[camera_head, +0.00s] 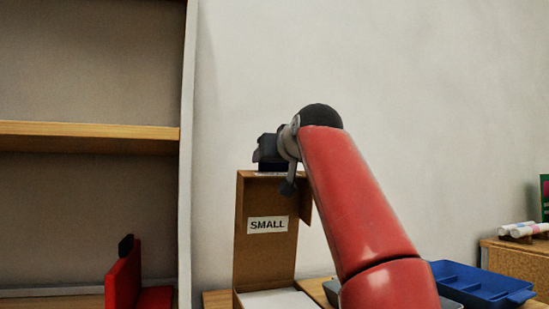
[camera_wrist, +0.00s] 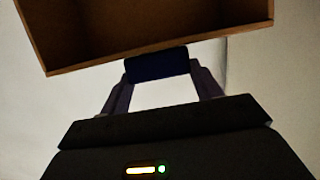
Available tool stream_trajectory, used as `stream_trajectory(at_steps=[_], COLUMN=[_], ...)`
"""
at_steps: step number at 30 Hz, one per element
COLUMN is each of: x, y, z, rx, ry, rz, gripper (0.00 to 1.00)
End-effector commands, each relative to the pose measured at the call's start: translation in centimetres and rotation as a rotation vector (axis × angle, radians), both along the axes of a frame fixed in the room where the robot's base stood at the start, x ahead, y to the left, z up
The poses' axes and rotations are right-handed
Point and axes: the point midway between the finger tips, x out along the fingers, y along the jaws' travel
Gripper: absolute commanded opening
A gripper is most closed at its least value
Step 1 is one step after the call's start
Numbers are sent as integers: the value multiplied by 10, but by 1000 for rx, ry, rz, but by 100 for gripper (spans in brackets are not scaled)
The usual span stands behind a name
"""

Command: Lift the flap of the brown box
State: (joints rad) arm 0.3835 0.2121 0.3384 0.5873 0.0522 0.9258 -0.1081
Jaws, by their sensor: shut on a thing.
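The brown box's flap (camera_head: 252,258) stands about upright in the head view, with a white "SMALL" label (camera_head: 268,225) and shallow side walls. A pale surface shows at its foot; most of the box body is out of frame or hidden by my arm. My gripper (camera_head: 268,158) is at the flap's top edge. In the wrist view my gripper (camera_wrist: 157,66) is shut on a dark blue tab (camera_wrist: 158,64) at the edge of the brown flap (camera_wrist: 170,52). The fingertips are partly hidden behind the tab.
A blue divided tray (camera_head: 478,284) lies at the right, near my red arm. White markers (camera_head: 520,229) rest on a brown block (camera_head: 515,255) farther right. A shelf unit (camera_head: 90,132) and a red object (camera_head: 125,280) stand left. A bare wall is behind.

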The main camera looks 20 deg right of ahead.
Motion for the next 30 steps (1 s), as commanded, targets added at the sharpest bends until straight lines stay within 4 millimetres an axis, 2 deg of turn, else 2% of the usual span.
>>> stream_trajectory(at_steps=[9,10,15,23,26,30], x=[-1,-1,0,-1,-9,-31], y=[0,0,0,0,0,0], z=[1,1,0,0,1,3], rx=[0,0,0,0,-1,-2], ry=[-1,-1,0,0,-2,-3], rz=[0,0,0,0,-2,-4], gripper=[22,66,85,85,85,85])
